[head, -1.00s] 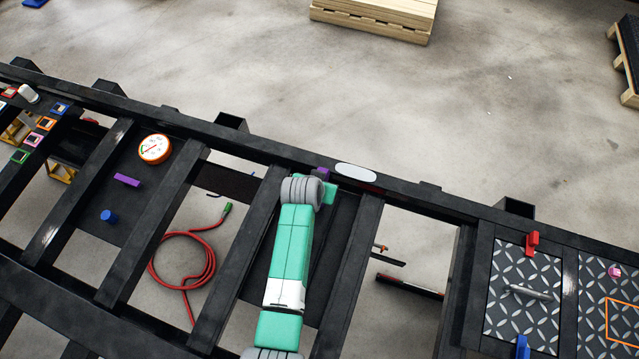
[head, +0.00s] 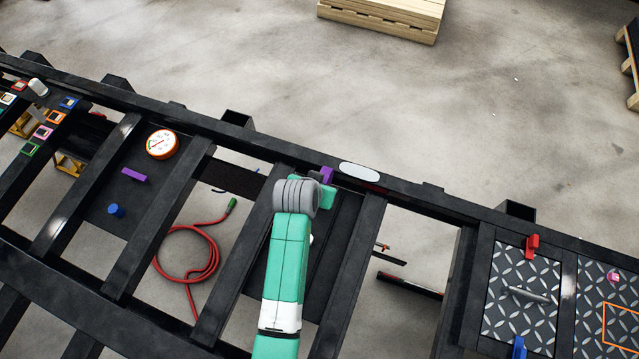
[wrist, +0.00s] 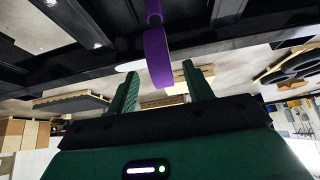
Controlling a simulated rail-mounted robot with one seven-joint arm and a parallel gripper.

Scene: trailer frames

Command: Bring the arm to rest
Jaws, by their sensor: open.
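My arm, green with grey joints, reaches up the middle of the head view over the black trailer frame (head: 375,235). My gripper (wrist: 160,88) shows in the wrist view with its two green fingers apart and nothing held between them. A purple handle-like piece (wrist: 157,55) hangs from a dark beam, in line with the gap between the fingers; whether it lies between them or beyond them I cannot tell. In the head view a purple piece (head: 326,174) shows at the far rail beside my arm's end. The fingers are hidden there by the arm.
A round gauge (head: 162,144), a purple block (head: 134,174) and a blue knob (head: 116,210) sit on a dark panel to the left. A red hose (head: 186,255) lies coiled below the frame. Diamond-plate panels (head: 510,318) are at right. Wooden pallets (head: 385,15) stand on open floor.

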